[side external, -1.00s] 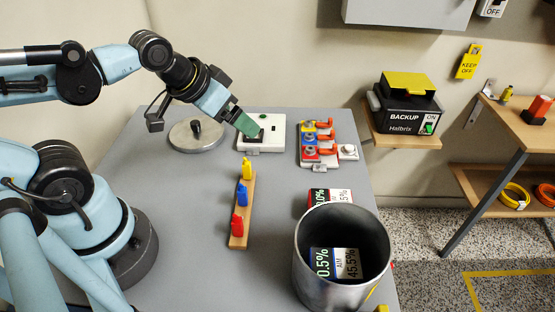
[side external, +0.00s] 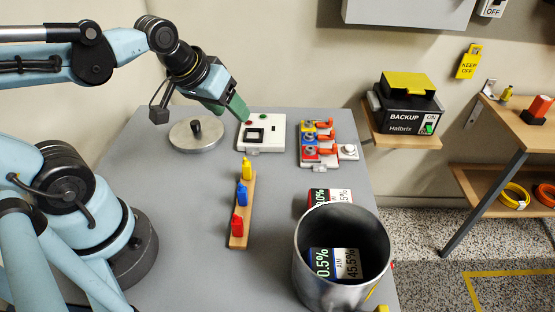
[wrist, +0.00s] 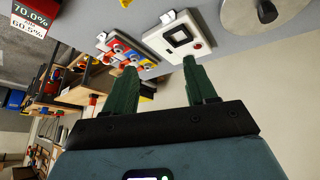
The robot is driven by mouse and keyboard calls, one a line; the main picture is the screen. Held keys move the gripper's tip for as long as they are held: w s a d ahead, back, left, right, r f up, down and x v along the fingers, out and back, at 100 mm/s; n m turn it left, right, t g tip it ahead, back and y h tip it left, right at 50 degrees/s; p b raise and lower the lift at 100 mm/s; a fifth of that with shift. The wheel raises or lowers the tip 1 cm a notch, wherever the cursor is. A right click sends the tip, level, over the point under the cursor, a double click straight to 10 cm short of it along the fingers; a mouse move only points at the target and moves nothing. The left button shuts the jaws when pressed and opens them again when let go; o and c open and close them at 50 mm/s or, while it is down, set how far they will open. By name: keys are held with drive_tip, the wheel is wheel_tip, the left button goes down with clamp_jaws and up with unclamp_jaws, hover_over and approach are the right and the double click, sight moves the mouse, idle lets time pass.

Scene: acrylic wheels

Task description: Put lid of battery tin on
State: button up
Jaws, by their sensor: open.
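The lid (side external: 182,140) is a round grey metal disc with a black knob, flat on the table at the back left. It also shows at the top right of the wrist view (wrist: 240,14). The tin (side external: 306,265) is a large open metal cylinder at the table's front right. A black and white display reading 0.5% and 45.5% (side external: 335,264) shows within its outline. My gripper (side external: 238,110) is open and empty, raised near the left edge of a white panel, to the right of the lid. Its green fingers stand apart in the wrist view (wrist: 163,88).
The white panel (side external: 275,125) has a dark square and a red button. Right of it is a block with red, blue and yellow parts (side external: 310,147). A wooden strip (side external: 238,238) with red, blue and yellow pegs stands mid-table, between lid and tin. Table left of the strip is clear.

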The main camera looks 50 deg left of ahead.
drive_tip(key=a+n+g, duration=0.3)
drive_tip(key=a+n, duration=0.7)
drive_tip(key=n, duration=0.3)
drive_tip(key=n+g+h, duration=0.1)
drive_tip(key=n+g, duration=0.1)
drive_tip(key=n, duration=0.8)
approach(194, 122)
drive_tip(key=shift+w+d+f, duration=0.1)
drive_tip(key=shift+w+f, duration=0.05)
drive_tip(key=shift+f, duration=1.4)
drive_tip(key=shift+w+d+f, duration=0.1)
drive_tip(key=shift+w+f, duration=0.05)
drive_tip(key=shift+f, duration=1.45)
drive_tip(key=shift+w+d+f, duration=0.1)
drive_tip(key=shift+w+f, duration=0.05)
drive_tip(key=shift+f, duration=1.4)
clamp_jaws()
